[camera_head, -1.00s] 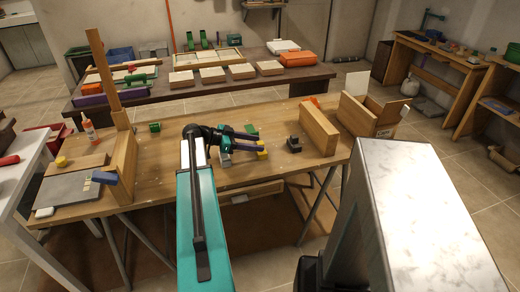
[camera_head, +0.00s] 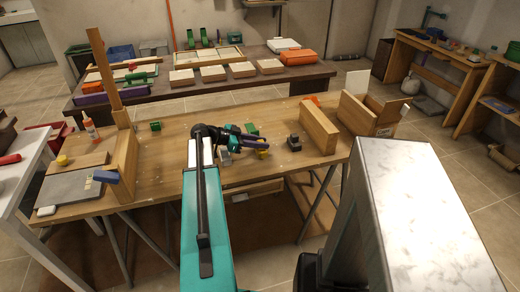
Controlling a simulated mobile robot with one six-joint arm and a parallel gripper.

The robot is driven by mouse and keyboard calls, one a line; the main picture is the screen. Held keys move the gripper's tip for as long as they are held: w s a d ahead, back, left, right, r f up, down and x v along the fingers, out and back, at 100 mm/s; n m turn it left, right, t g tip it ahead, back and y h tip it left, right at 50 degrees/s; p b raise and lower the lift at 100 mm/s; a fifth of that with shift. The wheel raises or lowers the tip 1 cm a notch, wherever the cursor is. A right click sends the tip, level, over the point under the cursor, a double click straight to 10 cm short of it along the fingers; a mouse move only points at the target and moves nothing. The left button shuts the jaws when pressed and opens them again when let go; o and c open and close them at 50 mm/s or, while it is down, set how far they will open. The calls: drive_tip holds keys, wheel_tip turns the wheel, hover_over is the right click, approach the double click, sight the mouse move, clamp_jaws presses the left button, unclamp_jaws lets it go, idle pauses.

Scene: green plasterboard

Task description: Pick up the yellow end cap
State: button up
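A small yellow piece (camera_head: 262,155), which may be the end cap, lies on the wooden workbench just below and beyond my gripper's tips, partly hidden by them. Another yellow piece (camera_head: 63,160) sits on the wooden board at the left end of the bench. I cannot tell which is the end cap. My gripper (camera_head: 262,146) is above the middle of the bench, with its dark blue fingers pointing right. The gap between the fingers is too small to read. I see nothing clearly held.
A grey block (camera_head: 224,155) and a green block (camera_head: 252,129) lie close to my gripper. A dark grey part (camera_head: 294,142) and an upright wooden board (camera_head: 320,126) stand to the right. A green piece (camera_head: 155,126) lies left. The front bench between is mostly clear.

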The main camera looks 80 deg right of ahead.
drive_tip(key=c, duration=0.4)
drive_tip(key=shift+r+b, duration=0.8)
drive_tip(key=shift+r, duration=4.2)
